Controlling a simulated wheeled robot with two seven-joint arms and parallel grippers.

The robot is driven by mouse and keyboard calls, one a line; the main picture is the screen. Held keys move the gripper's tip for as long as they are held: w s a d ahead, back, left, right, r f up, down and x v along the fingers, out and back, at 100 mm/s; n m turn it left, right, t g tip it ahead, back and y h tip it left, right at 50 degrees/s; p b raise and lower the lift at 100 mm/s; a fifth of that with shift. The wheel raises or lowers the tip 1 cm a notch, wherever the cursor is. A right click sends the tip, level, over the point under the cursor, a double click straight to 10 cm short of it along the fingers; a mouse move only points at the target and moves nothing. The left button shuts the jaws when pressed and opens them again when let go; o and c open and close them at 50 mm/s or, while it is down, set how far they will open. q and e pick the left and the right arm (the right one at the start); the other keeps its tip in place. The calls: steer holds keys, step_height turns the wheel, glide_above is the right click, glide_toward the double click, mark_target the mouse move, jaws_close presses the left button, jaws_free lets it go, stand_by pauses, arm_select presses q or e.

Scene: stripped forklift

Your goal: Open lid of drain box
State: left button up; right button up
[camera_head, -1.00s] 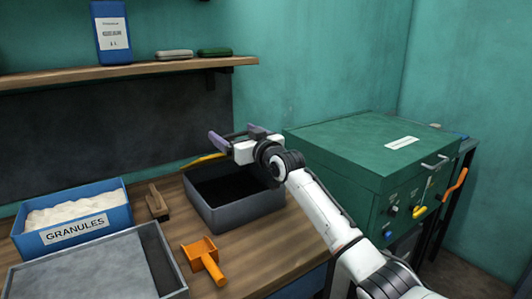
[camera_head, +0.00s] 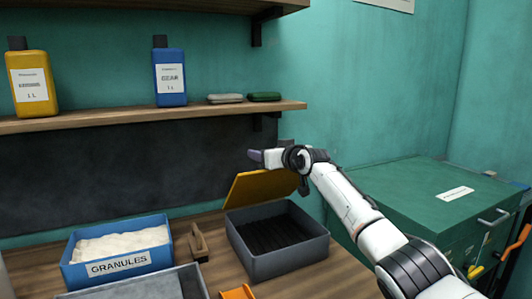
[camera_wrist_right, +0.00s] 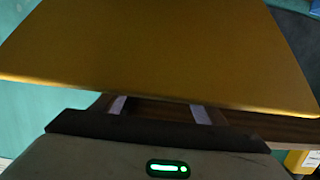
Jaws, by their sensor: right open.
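The grey drain box (camera_head: 277,262) stands on the wooden bench with its dark slatted inside showing. Its yellow lid (camera_head: 260,188) is raised at the box's back edge and tilted up. My right gripper (camera_head: 262,156) is at the lid's upper edge, with its fingers pointing left. In the right wrist view the lid (camera_wrist_right: 160,50) fills the upper part. The finger strips (camera_wrist_right: 160,110) show apart below the lid's edge, and their tips are hidden by it. The jaws are open. I cannot tell whether they touch the lid. My left gripper is not in view.
A blue granules bin (camera_head: 118,267), a wooden-handled brush (camera_head: 198,243), a grey tray (camera_head: 140,287) and an orange scoop (camera_head: 238,292) lie left and front of the box. A shelf (camera_head: 150,115) with bottles is above. A green cabinet (camera_head: 425,200) stands right.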

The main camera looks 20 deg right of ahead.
steer(key=o, duration=0.7)
steer(key=shift+a+r, duration=0.1)
steer(key=shift+a, duration=0.05)
steer(key=shift+s, duration=0.15)
steer(key=shift+s+d+r, duration=0.15)
steer(key=shift+s+d, duration=0.05)
steer(key=shift+s, duration=0.7)
steer(key=s+r+b, duration=0.1)
steer(key=s+b, duration=0.1)
steer(key=s, duration=0.6)
steer(key=shift+d+r, duration=0.25)
steer(key=shift+d, duration=0.2)
